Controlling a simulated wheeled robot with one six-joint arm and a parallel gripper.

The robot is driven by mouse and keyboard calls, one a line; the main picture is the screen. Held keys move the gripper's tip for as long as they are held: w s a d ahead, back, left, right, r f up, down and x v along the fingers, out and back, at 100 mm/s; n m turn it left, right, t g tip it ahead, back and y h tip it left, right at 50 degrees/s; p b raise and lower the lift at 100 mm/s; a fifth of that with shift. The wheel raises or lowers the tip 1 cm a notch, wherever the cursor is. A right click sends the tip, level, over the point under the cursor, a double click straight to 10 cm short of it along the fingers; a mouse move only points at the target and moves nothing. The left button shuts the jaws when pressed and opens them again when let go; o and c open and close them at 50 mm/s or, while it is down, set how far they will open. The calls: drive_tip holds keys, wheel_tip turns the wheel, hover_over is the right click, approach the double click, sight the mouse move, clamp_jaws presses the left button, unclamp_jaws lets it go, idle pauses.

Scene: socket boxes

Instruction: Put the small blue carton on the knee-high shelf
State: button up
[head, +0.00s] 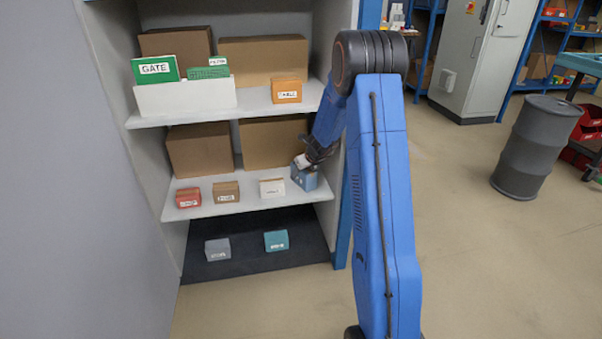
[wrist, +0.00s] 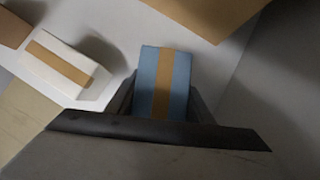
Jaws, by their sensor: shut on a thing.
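The small blue carton (head: 305,178) is at the right end of the middle shelf (head: 240,203) in the head view, just right of a white carton. In the wrist view the blue carton (wrist: 163,80), with a tan tape stripe, sits between the jaws of my gripper (wrist: 160,104). My gripper (head: 303,164) is shut on it from above. The carton looks slightly tilted or turned in the head view. I cannot tell whether its underside touches the shelf.
The white carton (head: 272,187) stands close on the left, with brown (head: 226,191) and red (head: 188,197) cartons beyond. Big brown boxes (head: 273,143) stand behind. Grey (head: 217,249) and teal (head: 276,240) cartons are on the bottom level. The cabinet's right wall is close to my gripper.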

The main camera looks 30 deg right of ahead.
sight(304, 175)
drive_tip(key=shift+f, duration=0.1)
drive_tip(key=o, duration=1.5)
drive_tip(key=shift+r, duration=0.2)
drive_tip(key=v, duration=0.8)
drive_tip(key=shift+w+r, duration=0.15)
drive_tip(key=shift+r, duration=0.05)
